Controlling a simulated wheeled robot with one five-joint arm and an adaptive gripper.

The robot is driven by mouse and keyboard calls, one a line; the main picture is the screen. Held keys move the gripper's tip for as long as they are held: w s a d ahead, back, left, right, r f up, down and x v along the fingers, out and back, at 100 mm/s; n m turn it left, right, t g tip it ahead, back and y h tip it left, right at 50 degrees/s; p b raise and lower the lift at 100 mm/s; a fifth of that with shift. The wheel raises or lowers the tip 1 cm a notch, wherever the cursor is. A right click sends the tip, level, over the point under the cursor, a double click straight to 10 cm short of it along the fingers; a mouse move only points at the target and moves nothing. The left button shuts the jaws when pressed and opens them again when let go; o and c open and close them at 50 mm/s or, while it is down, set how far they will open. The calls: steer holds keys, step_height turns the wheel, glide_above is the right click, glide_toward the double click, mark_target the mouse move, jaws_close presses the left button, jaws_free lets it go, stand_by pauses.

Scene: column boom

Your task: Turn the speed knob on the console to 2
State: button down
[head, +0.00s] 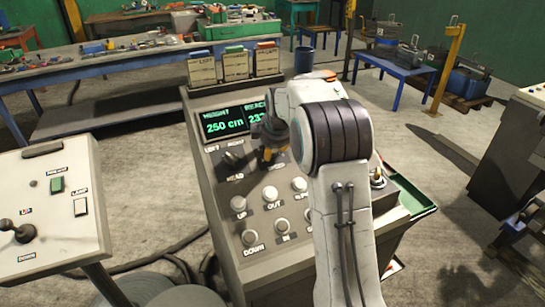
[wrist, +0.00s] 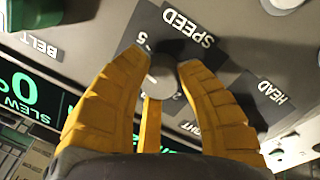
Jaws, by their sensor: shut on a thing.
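The console (head: 300,250) stands in front of me in the head view. In the wrist view the speed knob (wrist: 161,78) is a small round grey knob beside the SPEED label (wrist: 187,27). My gripper's yellow fingers (wrist: 162,70) reach down around it and are shut on it. A mark like a 5 shows at the knob's label side, and a mark like a 2 shows at its lower right, partly hidden by a finger. I cannot tell which mark the knob points to. In the head view my gripper (head: 271,157) and arm hide the knob.
Height and reach displays (head: 223,123) are at the console's top. The HEAD switch (head: 233,158) and several round buttons (head: 272,194) lie near my gripper. A side panel with a lever (head: 22,232) is at left. A joystick (head: 377,177) stands to the right of my arm.

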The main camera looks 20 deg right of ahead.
steer(key=n+b, duration=0.1)
steer(key=n, duration=0.1)
steer(key=n+b, duration=0.1)
steer(key=b, duration=0.1)
steer(key=shift+f+n+t, duration=0.2)
steer(key=shift+n+t, duration=0.1)
steer(key=shift+n, duration=0.1)
steer(key=c, duration=2)
jaws_free()
steer(key=shift+a+n+b, duration=0.1)
steer(key=shift+n+b, duration=0.85)
steer(key=shift+n, duration=1.25)
steer(key=o, duration=1.2)
steer(key=shift+r, duration=0.1)
steer(key=shift+s+r, duration=0.3)
steer(key=shift+r, duration=0.25)
steer(key=v, duration=1)
steer(key=shift+s+a, duration=0.2)
steer(key=shift+s, duration=0.25)
